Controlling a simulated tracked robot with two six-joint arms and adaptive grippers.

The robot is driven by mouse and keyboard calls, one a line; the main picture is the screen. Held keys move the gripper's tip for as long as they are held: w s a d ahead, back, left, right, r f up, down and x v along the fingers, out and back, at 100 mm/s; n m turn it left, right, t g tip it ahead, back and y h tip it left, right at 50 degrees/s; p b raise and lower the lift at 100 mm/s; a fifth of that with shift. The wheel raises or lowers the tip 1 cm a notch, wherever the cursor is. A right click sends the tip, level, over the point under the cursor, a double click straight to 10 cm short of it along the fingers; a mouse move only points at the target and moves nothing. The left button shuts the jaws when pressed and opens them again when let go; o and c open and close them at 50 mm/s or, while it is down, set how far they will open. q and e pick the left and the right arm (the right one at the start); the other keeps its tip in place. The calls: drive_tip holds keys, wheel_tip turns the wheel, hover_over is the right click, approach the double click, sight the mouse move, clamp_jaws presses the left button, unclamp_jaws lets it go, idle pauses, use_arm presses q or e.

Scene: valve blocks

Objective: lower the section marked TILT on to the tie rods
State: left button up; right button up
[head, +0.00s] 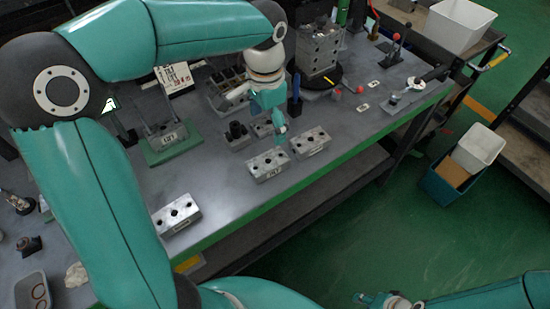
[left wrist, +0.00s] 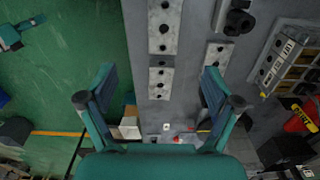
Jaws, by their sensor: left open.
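Several silver valve sections with dark ports lie on the grey bench; one block (head: 268,165) and another (head: 310,142) lie near its front edge. No TILT mark is legible, so I cannot tell which section carries it. My left gripper (head: 279,128) is open and empty, above the bench just behind these two blocks. In the left wrist view its spread fingers (left wrist: 158,72) have a block (left wrist: 160,82) in line between them, below and apart. A fixture (head: 165,133) stands on a green pad; I cannot make out tie rods clearly. My right gripper (head: 383,301) is at the bottom edge, small and unclear.
Another block (head: 176,214) lies at the front left. A tall metal block (head: 318,50) stands on a round black base behind the left gripper. A tray of dark parts (head: 228,88) and red-knobbed levers (head: 394,48) are at the back. Bare bench lies between the front blocks.

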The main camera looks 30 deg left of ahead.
use_arm(q)
approach(268, 161)
drive_tip(key=f, duration=0.5)
drive_tip(key=shift+s+d+f, duration=0.1)
drive_tip(key=shift+s+d, duration=0.1)
drive_tip(key=shift+d, duration=0.05)
drive_tip(key=shift+w+a+f, duration=0.1)
drive_tip(key=shift+a+f, duration=0.05)
drive_tip(key=shift+f, duration=1.2)
drive_tip(key=shift+w+a+f, duration=0.1)
drive_tip(key=shift+f, duration=1.25)
drive_tip(key=c, duration=1.7)
drive_tip(key=shift+o, duration=0.2)
drive_tip(key=shift+r, duration=0.1)
